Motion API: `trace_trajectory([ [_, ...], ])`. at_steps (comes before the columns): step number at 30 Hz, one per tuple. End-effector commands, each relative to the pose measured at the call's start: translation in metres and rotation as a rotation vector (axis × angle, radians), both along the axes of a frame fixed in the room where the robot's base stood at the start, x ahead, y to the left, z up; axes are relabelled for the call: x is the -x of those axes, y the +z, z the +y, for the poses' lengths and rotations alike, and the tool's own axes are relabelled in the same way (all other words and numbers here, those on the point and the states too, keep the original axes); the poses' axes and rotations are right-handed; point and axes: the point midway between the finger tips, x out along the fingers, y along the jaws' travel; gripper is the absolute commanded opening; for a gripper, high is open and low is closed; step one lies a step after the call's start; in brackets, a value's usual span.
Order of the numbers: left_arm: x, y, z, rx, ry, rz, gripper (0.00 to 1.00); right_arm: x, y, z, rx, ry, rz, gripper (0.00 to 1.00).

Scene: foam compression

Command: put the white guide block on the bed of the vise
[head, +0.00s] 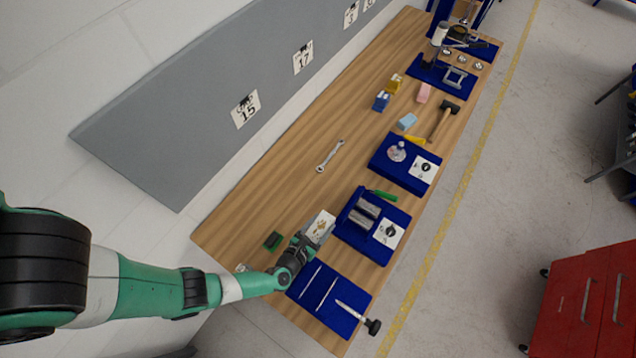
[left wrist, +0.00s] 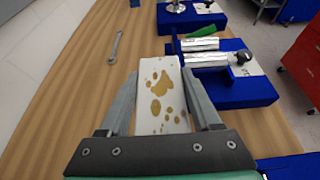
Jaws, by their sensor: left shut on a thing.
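The white guide block (head: 320,224), with brown spots on its face, is between the fingers of my left gripper (head: 307,240). In the left wrist view the block (left wrist: 160,100) fills the gap, and my left gripper (left wrist: 163,85) is shut on it. The vise (head: 365,212) has silver jaws and stands on a blue mat just right of the block. It also shows in the left wrist view (left wrist: 205,58), to the right of and beyond the block. The block is apart from the vise in the picture. My right gripper is not in view.
A green handle (head: 383,196) and a white card (head: 389,233) lie by the vise. A blue mat (head: 345,290) with thin rods lies at the near end. A green block (head: 273,240) is left of my gripper. A wrench (head: 330,155) lies on otherwise clear wood.

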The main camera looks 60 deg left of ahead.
Motion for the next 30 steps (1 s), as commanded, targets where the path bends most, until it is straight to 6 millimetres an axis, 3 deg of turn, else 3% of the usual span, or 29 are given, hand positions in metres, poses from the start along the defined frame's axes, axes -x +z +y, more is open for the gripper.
trace_trajectory([
  [10,-0.001,0.001,-0.001,0.001,-0.004,-0.002,0.0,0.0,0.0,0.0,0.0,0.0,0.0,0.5],
  [14,0.003,-0.001,-0.02,0.001,-0.061,-0.001,0.0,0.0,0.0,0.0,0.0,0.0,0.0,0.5],
  [20,-0.016,0.049,-0.053,0.01,-0.083,-0.013,0.0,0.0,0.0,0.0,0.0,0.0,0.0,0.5],
  [25,-0.027,0.122,-0.067,0.011,-0.028,-0.011,0.0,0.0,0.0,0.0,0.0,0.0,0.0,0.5],
  [30,-0.017,0.185,-0.069,0.009,0.041,-0.006,0.0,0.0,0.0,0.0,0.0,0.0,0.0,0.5],
])
